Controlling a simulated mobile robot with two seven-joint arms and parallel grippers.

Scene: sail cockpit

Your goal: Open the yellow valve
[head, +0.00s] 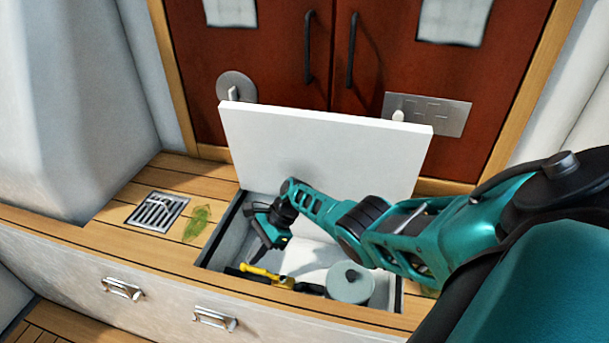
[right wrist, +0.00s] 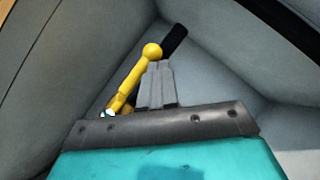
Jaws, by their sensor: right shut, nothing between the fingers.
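The yellow valve (head: 262,273) lies low inside the open locker in the deck, near its front wall. It has a yellow handle and a black end. In the right wrist view the yellow handle (right wrist: 129,82) runs up to a rounded knob beside my fingers, with the black part beyond it. My right gripper (head: 256,260) reaches down into the locker, just above the valve; its fingers (right wrist: 157,64) are shut with nothing between them. I cannot tell whether they touch the handle. Part of the valve is hidden behind the gripper in the wrist view. My left gripper is out of view.
A white lid (head: 320,145) stands raised behind the locker. A grey-green round canister (head: 350,284) sits in the locker's right part. A metal drain grate (head: 157,211) and a green leaf-like piece (head: 198,222) lie on the deck to the left. Red doors (head: 265,60) stand behind.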

